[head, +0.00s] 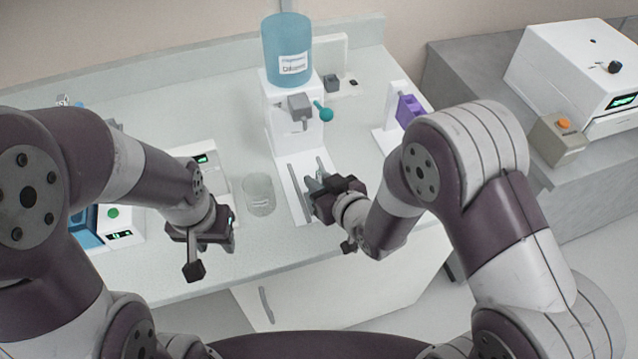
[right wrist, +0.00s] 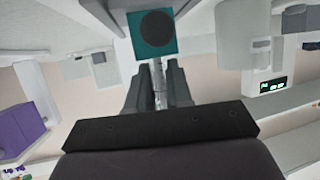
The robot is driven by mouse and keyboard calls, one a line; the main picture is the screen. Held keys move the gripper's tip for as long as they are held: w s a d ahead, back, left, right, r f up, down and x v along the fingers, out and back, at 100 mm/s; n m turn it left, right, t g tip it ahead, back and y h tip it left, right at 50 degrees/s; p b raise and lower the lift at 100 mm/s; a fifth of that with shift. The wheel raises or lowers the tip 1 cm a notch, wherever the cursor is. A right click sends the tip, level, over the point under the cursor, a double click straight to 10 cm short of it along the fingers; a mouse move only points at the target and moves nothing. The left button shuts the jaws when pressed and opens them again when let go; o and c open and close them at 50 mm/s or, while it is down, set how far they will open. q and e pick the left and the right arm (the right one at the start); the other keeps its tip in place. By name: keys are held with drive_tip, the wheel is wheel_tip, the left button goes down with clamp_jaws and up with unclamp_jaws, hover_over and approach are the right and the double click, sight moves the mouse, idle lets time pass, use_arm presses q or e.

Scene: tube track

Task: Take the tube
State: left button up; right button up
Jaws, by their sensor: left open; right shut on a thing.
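My right gripper (head: 316,182) is shut over the white base of the dispenser (head: 290,185), below its spout. In the right wrist view the fingers (right wrist: 158,85) are closed on a thin clear tube (right wrist: 158,72). Most of the tube is hidden by the fingers, and in the head view I cannot make it out. A teal block with a dark round face (right wrist: 156,32) shows just beyond the fingertips; I cannot tell whether it joins the tube. My left gripper (head: 210,238) is open and empty, over the counter's front, left of a clear beaker (head: 259,194).
The dispenser carries a blue bottle (head: 287,50) and a teal lever (head: 323,111). A purple item on a white stand (head: 408,108) is to the right. A white device with a green display (head: 200,160) sits behind my left arm. Bare counter (head: 235,125) lies left of the dispenser.

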drive_tip(key=shift+r, duration=0.1)
drive_tip(key=shift+r, duration=0.35)
drive_tip(key=r, duration=0.2)
drive_tip(key=d+r, duration=0.1)
drive_tip(key=r, duration=0.1)
drive_tip(key=shift+d, duration=0.1)
use_arm(q)
drive_tip(key=shift+r+p, duration=0.6)
drive_tip(key=shift+p, duration=0.05)
use_arm(e)
drive_tip(key=s+d+r, duration=0.2)
drive_tip(key=d+r, duration=0.4)
drive_tip(key=d, duration=0.4)
drive_tip(key=shift+s, duration=0.35)
